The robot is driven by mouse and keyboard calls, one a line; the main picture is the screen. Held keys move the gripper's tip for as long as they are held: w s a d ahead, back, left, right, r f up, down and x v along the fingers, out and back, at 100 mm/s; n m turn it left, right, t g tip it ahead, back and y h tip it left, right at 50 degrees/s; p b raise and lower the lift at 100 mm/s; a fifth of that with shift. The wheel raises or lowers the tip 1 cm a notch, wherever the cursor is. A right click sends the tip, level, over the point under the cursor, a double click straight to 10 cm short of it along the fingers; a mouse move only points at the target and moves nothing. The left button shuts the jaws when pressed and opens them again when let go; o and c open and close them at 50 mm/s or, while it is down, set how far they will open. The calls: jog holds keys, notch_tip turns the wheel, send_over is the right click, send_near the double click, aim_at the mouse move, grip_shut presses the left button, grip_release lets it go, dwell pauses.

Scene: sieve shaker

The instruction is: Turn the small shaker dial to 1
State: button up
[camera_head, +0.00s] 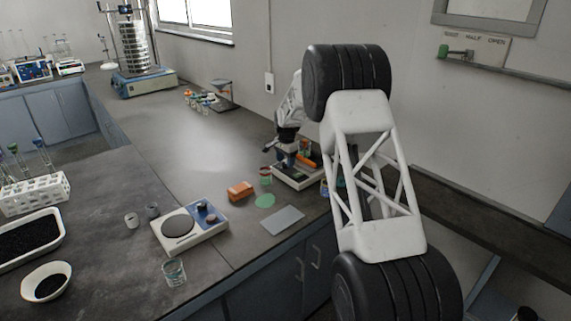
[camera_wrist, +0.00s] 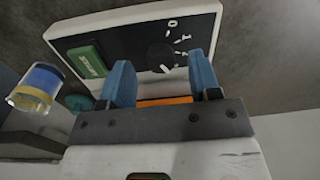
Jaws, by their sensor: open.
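The small shaker's dial (camera_wrist: 160,57) is a round black knob on a dark panel with a pale rim (camera_wrist: 135,16). White marks, including a 0, lie to its right in the wrist view. I cannot read surely which mark its pointer faces. A green rocker switch (camera_wrist: 87,60) sits left of the dial. My gripper (camera_wrist: 160,73) is open, its two blue fingers on either side of the dial's lower edge in the picture; contact cannot be told. In the head view my gripper (camera_head: 289,158) is over the small shaker (camera_head: 293,182), and the dial is hidden.
A blue-and-yellow jar (camera_wrist: 36,87) stands close beside the shaker. An orange block (camera_head: 241,191), a green disc (camera_head: 265,201) and a grey plate (camera_head: 283,219) lie nearby. A white hotplate-like device (camera_head: 205,236) stands in front; a tall sieve stack (camera_head: 134,46) is far back.

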jog(key=shift+f, duration=0.8)
jog(key=c, duration=0.9)
